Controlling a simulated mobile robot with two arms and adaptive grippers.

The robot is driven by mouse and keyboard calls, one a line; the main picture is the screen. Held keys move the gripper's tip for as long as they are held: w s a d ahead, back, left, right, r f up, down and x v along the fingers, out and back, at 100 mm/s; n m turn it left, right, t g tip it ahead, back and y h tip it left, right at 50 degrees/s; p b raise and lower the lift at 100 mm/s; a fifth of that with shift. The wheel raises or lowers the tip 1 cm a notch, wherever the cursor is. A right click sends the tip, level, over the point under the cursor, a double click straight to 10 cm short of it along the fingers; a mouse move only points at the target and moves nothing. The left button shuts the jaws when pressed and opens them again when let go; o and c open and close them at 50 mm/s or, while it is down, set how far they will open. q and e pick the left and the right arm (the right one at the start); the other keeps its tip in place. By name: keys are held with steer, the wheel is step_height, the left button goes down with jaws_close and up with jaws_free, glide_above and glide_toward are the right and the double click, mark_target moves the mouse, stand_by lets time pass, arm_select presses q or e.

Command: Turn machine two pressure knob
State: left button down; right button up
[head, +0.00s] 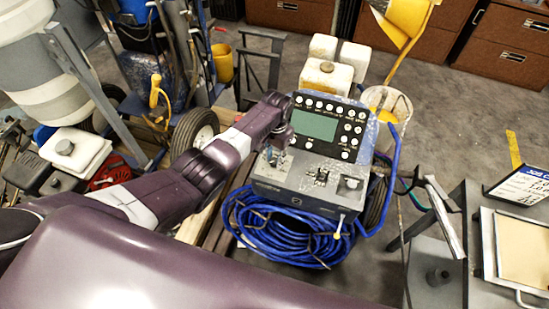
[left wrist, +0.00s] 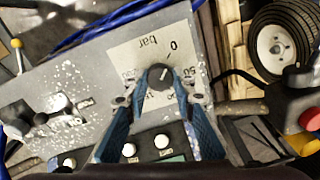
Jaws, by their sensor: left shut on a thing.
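The line striper (head: 310,170) stands in the middle of the head view, with a sloped panel holding a green screen and rows of white buttons. Its pressure knob (left wrist: 160,76) is a round black knob on a pale dial plate marked "bar", in the left wrist view. My left gripper (left wrist: 160,90) has its two blue fingers on either side of this knob and is shut on it. In the head view my left gripper (head: 279,143) is at the left of the panel, and the arm hides the knob there. My right gripper does not show.
A coiled blue hose (head: 290,235) hangs on the striper's front. A second machine with a wheel (head: 195,130) stands to the left. White jugs (head: 327,75) and a bucket (head: 388,103) are behind. A metal table (head: 475,240) is at the right.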

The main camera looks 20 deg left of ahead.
mark_target(275, 161)
arm_select(q)
steer(key=c, duration=1.6)
jaws_free()
steer(key=shift+r, duration=0.1)
step_height(275, 161, up, 12)
steer(key=shift+d, duration=0.2)
steer(key=shift+s, duration=0.1)
